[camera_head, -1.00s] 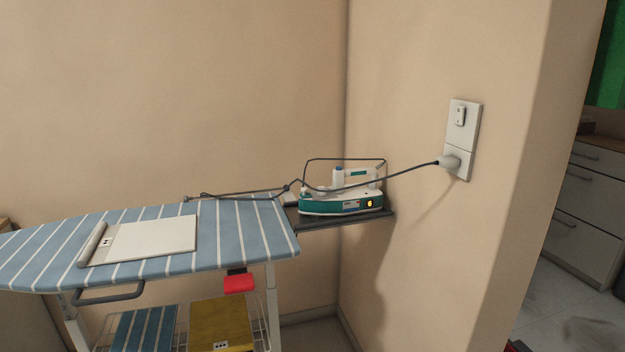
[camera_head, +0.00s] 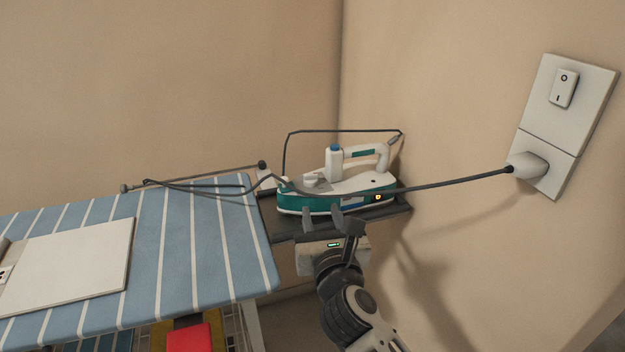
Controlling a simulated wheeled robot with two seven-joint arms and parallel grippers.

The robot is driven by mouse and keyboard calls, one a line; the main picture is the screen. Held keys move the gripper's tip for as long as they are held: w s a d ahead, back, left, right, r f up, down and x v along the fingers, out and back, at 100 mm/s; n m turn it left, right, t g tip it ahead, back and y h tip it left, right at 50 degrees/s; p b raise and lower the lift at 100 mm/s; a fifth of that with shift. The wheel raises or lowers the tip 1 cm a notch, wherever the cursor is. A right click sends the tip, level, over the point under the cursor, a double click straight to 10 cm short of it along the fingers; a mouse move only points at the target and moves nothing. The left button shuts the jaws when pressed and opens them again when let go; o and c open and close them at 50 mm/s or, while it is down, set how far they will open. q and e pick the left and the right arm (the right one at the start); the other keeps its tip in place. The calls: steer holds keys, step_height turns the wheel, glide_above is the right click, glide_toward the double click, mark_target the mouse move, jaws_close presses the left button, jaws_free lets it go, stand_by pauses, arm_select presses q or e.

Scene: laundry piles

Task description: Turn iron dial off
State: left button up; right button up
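The iron (camera_head: 345,188) is white and teal and sits on the dark rest (camera_head: 400,215) at the right end of the ironing board. A small amber-lit mark shows on its right side. A pale round knob (camera_head: 313,180), perhaps the dial, stands on its top left; its setting is too small to read. My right gripper (camera_head: 322,217) is just in front of the iron, its two fingers apart and pointing at the iron's near side. Nothing shows between them. I cannot tell whether the fingertips touch the iron. My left gripper is not in view.
The iron's cord (camera_head: 450,182) runs to a plug (camera_head: 528,164) in the wall plate, below a switch (camera_head: 564,88). Walls stand close behind and to the right. A red item (camera_head: 192,338) is below.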

mark_target(311, 177)
steer(key=w, duration=0.3)
steer(key=w+a+b, duration=0.1)
steer(key=w, duration=0.6)
steer(key=shift+a, duration=0.25)
steer(key=shift+w+b, duration=0.3)
steer(key=shift+w, duration=0.25)
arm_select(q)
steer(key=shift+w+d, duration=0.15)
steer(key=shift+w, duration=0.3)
